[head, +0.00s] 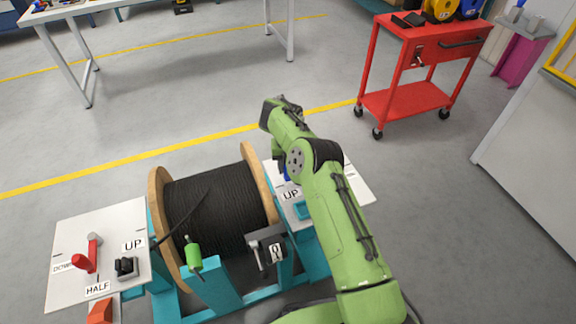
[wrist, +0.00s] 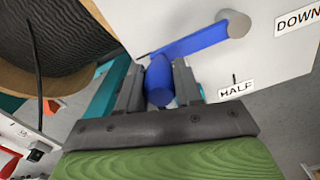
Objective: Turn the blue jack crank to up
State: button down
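The blue jack crank (wrist: 190,40) is on a white panel (wrist: 275,60) in the wrist view. Its arm runs from a grey pivot at upper right to a blue grip at lower left, pointing away from the DOWN label and clear of the HALF mark. My gripper (wrist: 159,85) has a finger on each side of the blue grip, with no clear gap. The UP label (head: 291,195) shows in the head view on the right panel. There my arm hides most of the crank and the gripper.
A black cable reel (head: 220,210) with wooden flanges stands on a teal frame, left of my arm. Another white panel (head: 75,230) with a red crank (head: 88,255) is at far left. A red cart (head: 420,65) stands behind on open grey floor.

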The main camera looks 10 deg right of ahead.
jog(key=c, duration=0.8)
grip_release()
jog(key=shift+w+a+r, duration=0.1)
jog(key=shift+w, duration=0.2)
jog(key=shift+o, duration=0.2)
jog(key=shift+s, duration=0.1)
notch_tip(320, 180, up, 16)
jog(key=p, duration=0.6)
jog(key=shift+f, duration=0.2)
